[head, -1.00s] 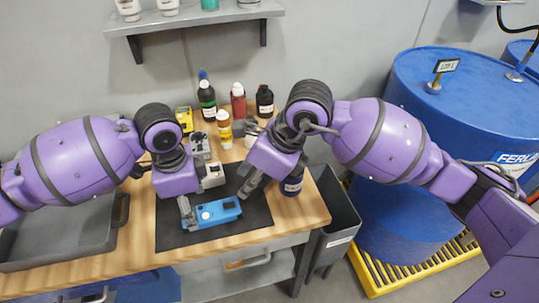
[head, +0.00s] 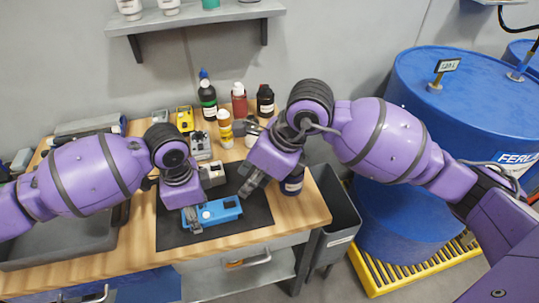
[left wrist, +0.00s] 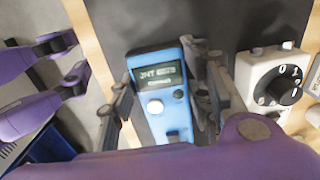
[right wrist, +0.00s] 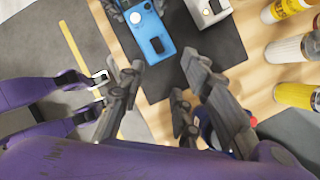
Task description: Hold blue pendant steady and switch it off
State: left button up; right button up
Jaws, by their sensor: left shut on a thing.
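The blue pendant (head: 220,211) lies on the dark mat (head: 240,228). In the left wrist view the pendant (left wrist: 150,65) shows a lit display and a white round button. My left gripper (head: 191,218) is shut on the pendant's left part, a finger on either side. In the right wrist view the pendant (right wrist: 151,28) has a black switch (right wrist: 157,45) at its near end; its far end is partly cut off. My right gripper (head: 247,187) is above the mat, just right of the pendant and apart from it. Its fingers (right wrist: 165,90) are spread and empty.
Several bottles (head: 240,103) stand at the back of the wooden bench. A grey tray (head: 60,243) is at left. A dark bin (head: 338,220) and blue drums (head: 440,110) stand at right.

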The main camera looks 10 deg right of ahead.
pick_arm(q)
jog(key=shift+c, duration=1.4)
jog(key=o, duration=0.6)
jog(key=c, duration=0.8)
pick_arm(e)
jog(key=shift+w+r, duration=0.1)
jog(key=shift+r, duration=0.1)
jog(key=shift+a+f, duration=0.1)
jog(key=shift+a, duration=0.1)
jog(key=c, duration=0.5)
jog(key=shift+a+f+m+g, duration=0.1)
jog(key=shift+a+m+g, duration=0.3)
jog(key=shift+m, duration=0.1)
grip_shut()
jog(key=m+g+h, duration=0.1)
jog(key=m+g, duration=0.3)
jog(key=m, duration=0.4)
send_near(224, 213)
jog(key=s+a, duration=0.1)
jog(key=s, duration=0.1)
notch_tip(224, 213, up, 3)
jog(key=w+a+m+g+h, duration=0.1)
jog(key=w+m+g+h, duration=0.1)
jog(key=m, duration=0.5)
jog(key=shift+a+f, duration=0.15)
jog(key=shift+f, duration=3.25)
